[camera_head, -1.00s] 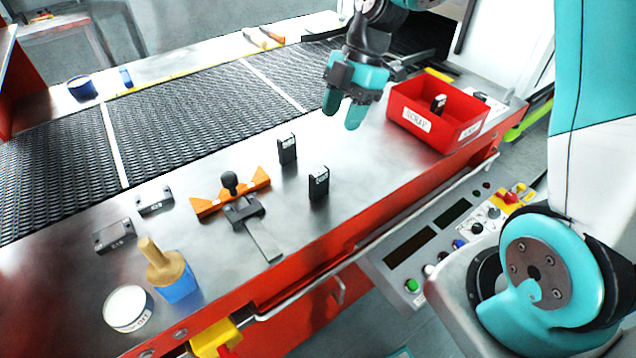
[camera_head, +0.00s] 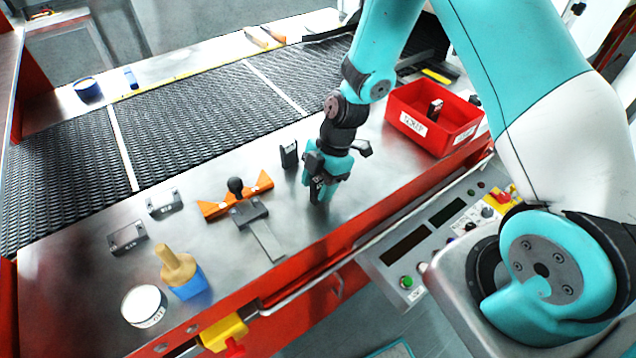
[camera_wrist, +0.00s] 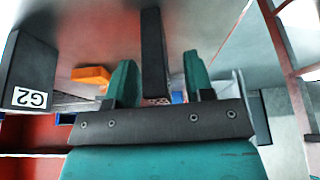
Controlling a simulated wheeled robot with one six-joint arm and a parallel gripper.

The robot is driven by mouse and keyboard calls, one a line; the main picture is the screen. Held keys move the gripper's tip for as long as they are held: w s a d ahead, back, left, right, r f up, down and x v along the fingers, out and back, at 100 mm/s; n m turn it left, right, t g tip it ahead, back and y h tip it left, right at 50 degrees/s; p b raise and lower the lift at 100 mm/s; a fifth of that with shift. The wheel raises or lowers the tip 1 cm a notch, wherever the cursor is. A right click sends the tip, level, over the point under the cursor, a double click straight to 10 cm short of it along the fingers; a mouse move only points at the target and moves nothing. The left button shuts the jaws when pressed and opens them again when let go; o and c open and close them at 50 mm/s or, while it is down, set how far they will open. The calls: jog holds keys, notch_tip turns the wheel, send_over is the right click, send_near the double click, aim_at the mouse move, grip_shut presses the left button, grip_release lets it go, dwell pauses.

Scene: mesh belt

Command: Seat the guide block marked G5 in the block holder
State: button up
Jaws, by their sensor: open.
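My gripper (camera_head: 319,188) is open and points down over the near side of the steel table. A dark upright block (camera_wrist: 154,50) stands between its two fingers in the wrist view, with a gap at each side. Its label is mostly hidden, so I cannot read its mark. A second dark block (camera_head: 289,153) stands just left of my gripper; in the wrist view a block marked G2 (camera_wrist: 30,70) is at the left. An orange angled bar with a black knob and dark grey clamp (camera_head: 236,201), perhaps the block holder, lies left of these.
A red scrap bin (camera_head: 433,118) with a dark block inside stands at the right. Two low grey labelled pieces (camera_head: 127,238), (camera_head: 163,203) lie at the left. A wooden-handled blue tool (camera_head: 183,275) and white round tub (camera_head: 144,306) stand at front left. The mesh belt (camera_head: 200,120) runs behind.

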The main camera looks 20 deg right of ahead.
jog(key=shift+a+f, duration=0.1)
jog(key=shift+f, duration=0.25)
jog(key=shift+c, duration=0.5)
grip_shut()
jog(key=shift+r, duration=0.15)
